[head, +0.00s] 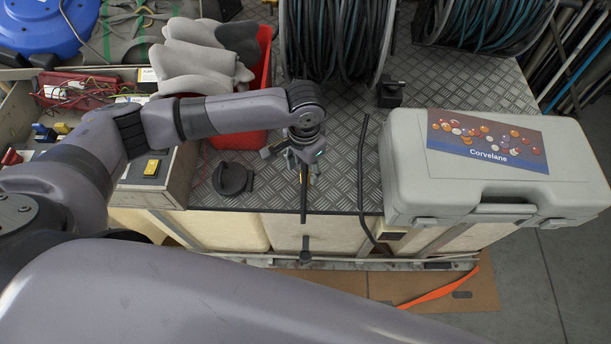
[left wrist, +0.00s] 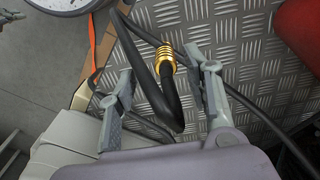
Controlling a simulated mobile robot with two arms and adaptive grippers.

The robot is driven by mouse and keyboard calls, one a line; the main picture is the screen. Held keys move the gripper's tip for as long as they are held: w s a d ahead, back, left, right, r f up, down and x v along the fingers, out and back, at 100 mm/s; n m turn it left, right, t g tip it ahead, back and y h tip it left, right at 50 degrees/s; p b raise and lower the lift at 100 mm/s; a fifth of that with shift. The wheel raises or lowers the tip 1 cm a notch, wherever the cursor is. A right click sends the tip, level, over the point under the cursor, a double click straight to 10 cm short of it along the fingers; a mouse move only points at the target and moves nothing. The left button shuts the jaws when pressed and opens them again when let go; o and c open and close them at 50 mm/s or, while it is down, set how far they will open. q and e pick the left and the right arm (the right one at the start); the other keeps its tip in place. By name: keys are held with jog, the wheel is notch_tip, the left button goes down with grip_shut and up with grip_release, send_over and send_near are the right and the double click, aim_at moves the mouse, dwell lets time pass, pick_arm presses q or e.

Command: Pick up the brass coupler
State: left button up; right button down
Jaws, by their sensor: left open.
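The brass coupler (left wrist: 166,60) is a ribbed gold ring on a black hose (left wrist: 148,38) in the left wrist view. It shows between the two fingers of my left gripper (left wrist: 158,63), nearer the right finger. The fingers are spread, with no clear contact on the coupler. In the head view my left gripper (head: 304,160) points down over the front of the diamond-plate deck (head: 340,185). There the gripper largely hides the coupler. I cannot tell the exact height gap. My right gripper is not in view.
A grey Corvelane case (head: 480,190) stands to the right. A black hose (head: 361,170) runs between it and the gripper. A black round part (head: 232,178) lies to the left. A red bin (head: 240,139) with grey gloves (head: 200,60) and a hose reel (head: 335,40) stand behind.

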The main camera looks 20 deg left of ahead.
aim_at(305, 175)
pick_arm(q)
jog(key=f, duration=0.3)
jog(key=w+f, duration=0.1)
jog(key=f, duration=0.1)
jog(key=shift+f+p, duration=0.3)
grip_shut()
dwell(0.4)
